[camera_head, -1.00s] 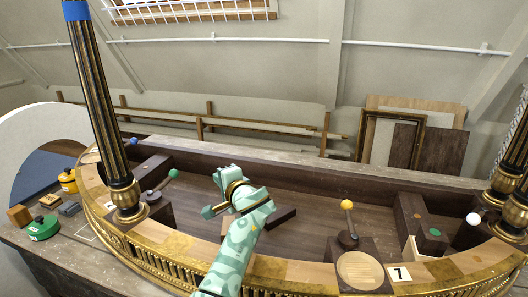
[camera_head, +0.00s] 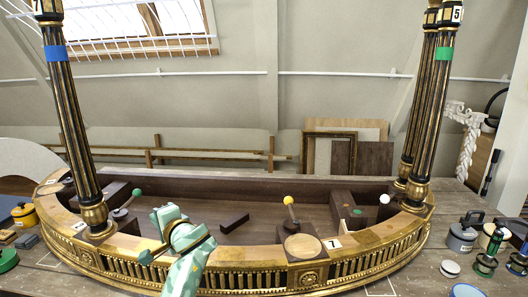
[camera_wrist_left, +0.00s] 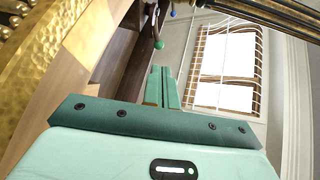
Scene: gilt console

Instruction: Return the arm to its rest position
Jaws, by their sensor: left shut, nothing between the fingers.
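My left arm (camera_head: 188,272), patterned in mint green, comes in from the bottom of the head view and reaches over the console's front rim. My left gripper (camera_head: 159,217) is above the front left part of the console's well, empty, pointing left and away. In the left wrist view its two green fingers (camera_wrist_left: 164,87) lie together, with nothing between them. My right gripper is not in view.
The gilt console (camera_head: 255,275) curves around the arm. A black and gold column (camera_head: 72,130) stands left of it. Close by are a green-knobbed lever (camera_head: 137,192), a dark block (camera_head: 234,222) and a yellow-knobbed lever (camera_head: 289,201). The air above the well is free.

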